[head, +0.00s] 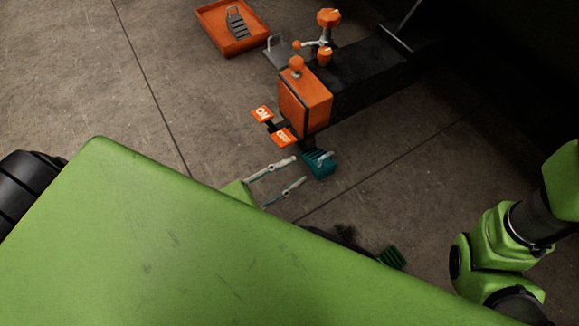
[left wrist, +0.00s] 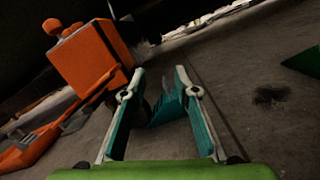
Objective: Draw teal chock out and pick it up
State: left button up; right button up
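The teal chock (head: 318,164) is a small ribbed wedge with a pale handle, on the concrete floor by the front of the orange and black machine. My left gripper (head: 300,169) is open, its two fingers pointing at the chock. In the left wrist view, the chock (left wrist: 166,108) shows between and just beyond the fingers of the gripper (left wrist: 160,73), partly covered by the right one. I cannot tell whether either finger touches it. My right gripper is not in view.
The machine's orange end block (head: 305,98) stands close behind the chock, with orange ON and OFF pedals (head: 284,137) beside it. An orange tray (head: 213,32) holding a grey ribbed piece lies further back. A green ribbed piece (head: 391,258) lies nearer me. Floor right of the chock is clear.

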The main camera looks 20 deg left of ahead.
aim_at(322, 157)
pick_arm(q)
jog(key=a+f, duration=0.1)
jog(key=s+a+f+n, duration=0.1)
jog(key=f, duration=0.1)
jog(key=a+f+n+y, duration=0.1)
jog(key=shift+s+f+g, duration=0.35)
jog(key=shift+s+g, duration=0.05)
jog(key=shift+d, duration=0.1)
jog(key=b+x, duration=0.1)
jog(key=x, duration=1.3)
jog(key=shift+c, duration=0.3)
grip_shut()
